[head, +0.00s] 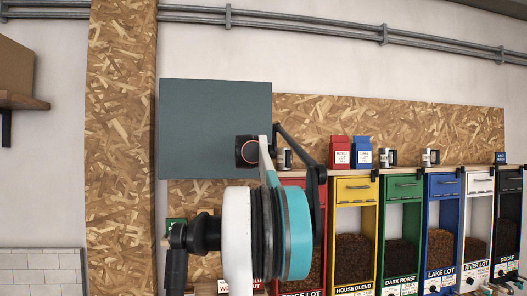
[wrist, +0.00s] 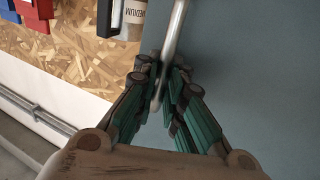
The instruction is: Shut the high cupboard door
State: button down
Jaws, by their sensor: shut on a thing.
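The cupboard door (head: 205,125) is a flat blue-grey panel high on the wall in the head view. No cupboard interior shows, and I cannot tell how far open it stands. The door also fills the right of the wrist view (wrist: 260,70). A pale metal bar handle (wrist: 175,30) runs down in front of it. My gripper (wrist: 165,92) is shut on this handle, with its green-sided fingers around the bar. In the head view my arm covers the door's lower right corner, and my fingertips cannot be made out there.
A chipboard post (head: 120,150) stands left of the door. To the right, a shelf carries a red bag (head: 340,151), a blue bag (head: 362,152) and mugs above coloured bean dispensers (head: 354,190). A wooden shelf (head: 22,101) juts in at far left.

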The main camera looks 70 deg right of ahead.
jog(key=shift+d, duration=0.2)
jog(key=c, duration=2)
grip_release()
jog(key=shift+w+f, duration=0.1)
jog(key=shift+f, duration=0.05)
jog(key=shift+o, duration=0.2)
jog(key=shift+a, duration=0.15)
jog(key=s+a, duration=0.2)
jog(key=a, duration=0.9)
jog(key=shift+a, duration=0.25)
jog(key=shift+w, duration=0.15)
